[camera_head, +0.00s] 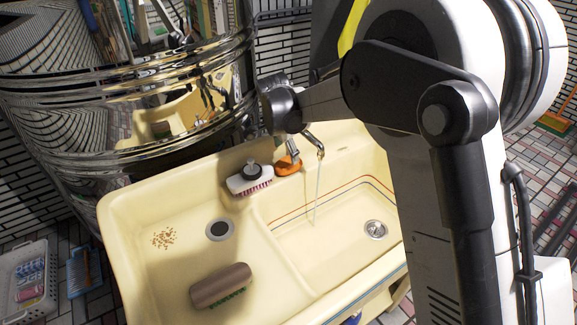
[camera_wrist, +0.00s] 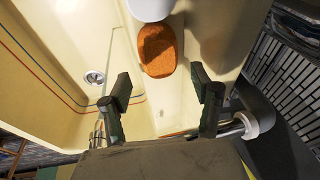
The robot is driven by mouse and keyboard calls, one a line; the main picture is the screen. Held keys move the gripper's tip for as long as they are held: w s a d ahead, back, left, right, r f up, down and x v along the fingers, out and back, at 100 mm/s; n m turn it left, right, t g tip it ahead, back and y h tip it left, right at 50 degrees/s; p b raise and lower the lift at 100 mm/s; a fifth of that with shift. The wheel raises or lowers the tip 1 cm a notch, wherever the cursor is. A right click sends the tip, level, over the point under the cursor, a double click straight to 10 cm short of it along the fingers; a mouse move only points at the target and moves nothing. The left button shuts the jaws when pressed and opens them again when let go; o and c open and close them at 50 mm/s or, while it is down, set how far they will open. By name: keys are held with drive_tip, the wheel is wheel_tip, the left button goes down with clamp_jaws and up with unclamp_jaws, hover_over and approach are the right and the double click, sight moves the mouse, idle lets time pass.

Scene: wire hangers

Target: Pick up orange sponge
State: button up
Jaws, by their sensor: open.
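The orange sponge (camera_head: 288,168) sits on the back ledge of the cream sink, just right of a white brush, and a tap fitting partly covers it in the head view. In the wrist view the orange sponge (camera_wrist: 157,52) lies near the top centre, its rough face showing. My gripper (camera_wrist: 163,88) is open and empty, one finger on each side below the sponge in that picture. The sponge is beyond the fingertips and not between them. In the head view I cannot make out my fingers clearly.
The white brush (camera_head: 249,179) with pink bristles stands close beside the sponge; its pale end (camera_wrist: 150,8) shows in the wrist view. The tap (camera_head: 314,144) runs water into the right basin. A brown brush (camera_head: 220,286) lies in the left basin. A shiny metal drum (camera_head: 130,85) stands behind.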

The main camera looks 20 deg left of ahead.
sight(288, 161)
drive_tip(key=shift+x, duration=3.55)
drive_tip(key=shift+s, duration=0.2)
drive_tip(key=c, duration=0.7)
